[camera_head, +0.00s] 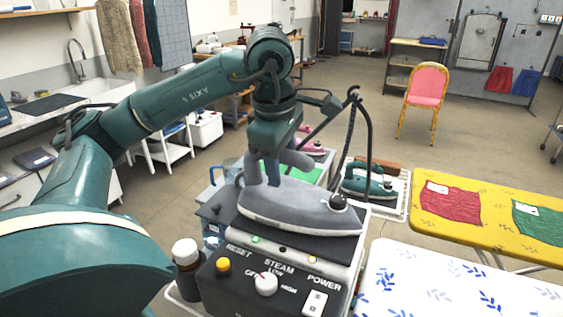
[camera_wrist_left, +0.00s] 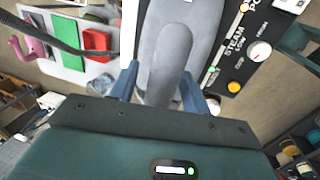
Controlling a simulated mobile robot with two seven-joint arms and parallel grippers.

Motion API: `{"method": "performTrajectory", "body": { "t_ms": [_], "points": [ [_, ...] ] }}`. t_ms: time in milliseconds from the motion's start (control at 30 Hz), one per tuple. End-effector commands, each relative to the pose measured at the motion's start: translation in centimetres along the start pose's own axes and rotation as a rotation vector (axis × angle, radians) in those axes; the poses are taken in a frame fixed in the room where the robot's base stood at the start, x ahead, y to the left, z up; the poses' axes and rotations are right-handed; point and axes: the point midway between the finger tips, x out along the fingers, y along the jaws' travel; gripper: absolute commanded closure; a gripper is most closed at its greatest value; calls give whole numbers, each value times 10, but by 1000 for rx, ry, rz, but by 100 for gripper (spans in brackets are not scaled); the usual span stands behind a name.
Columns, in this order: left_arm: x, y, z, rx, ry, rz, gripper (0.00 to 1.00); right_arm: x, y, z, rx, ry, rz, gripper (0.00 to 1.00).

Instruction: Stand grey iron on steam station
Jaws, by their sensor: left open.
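The grey iron (camera_head: 300,210) rests on the top of the steam station (camera_head: 238,283), its long side across the station and its dark round knob toward the right. My left gripper (camera_head: 264,178) is above the iron's handle, reaching down from the arm. In the left wrist view the left gripper (camera_wrist_left: 158,82) is open. Its two blue fingers stand on either side of the grey handle (camera_wrist_left: 170,60), with a visible gap. The station's panel, with a yellow button, a white dial and a power switch, faces the front. My right gripper is in neither view.
A green iron (camera_head: 366,182) stands on a white board behind the station. A dark hose on a stand (camera_head: 360,130) rises beside the iron. A bottle with a white cap (camera_head: 186,254) is at the front left. Ironing boards (camera_head: 420,285) lie to the right.

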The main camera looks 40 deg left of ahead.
Motion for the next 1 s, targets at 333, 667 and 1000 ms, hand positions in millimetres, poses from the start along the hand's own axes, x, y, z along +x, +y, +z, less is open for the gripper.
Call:
{"method": "performTrajectory", "body": {
  "t_ms": [333, 667, 1000],
  "points": [
    [-79, 2, 0, 0, -2, 7, 53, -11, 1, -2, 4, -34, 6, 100],
    [-116, 1, 0, 0, -1, 2, 53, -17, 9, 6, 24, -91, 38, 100],
    [-116, 0, 0, 0, -1, 1, 53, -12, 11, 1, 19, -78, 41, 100]
  ]
}}
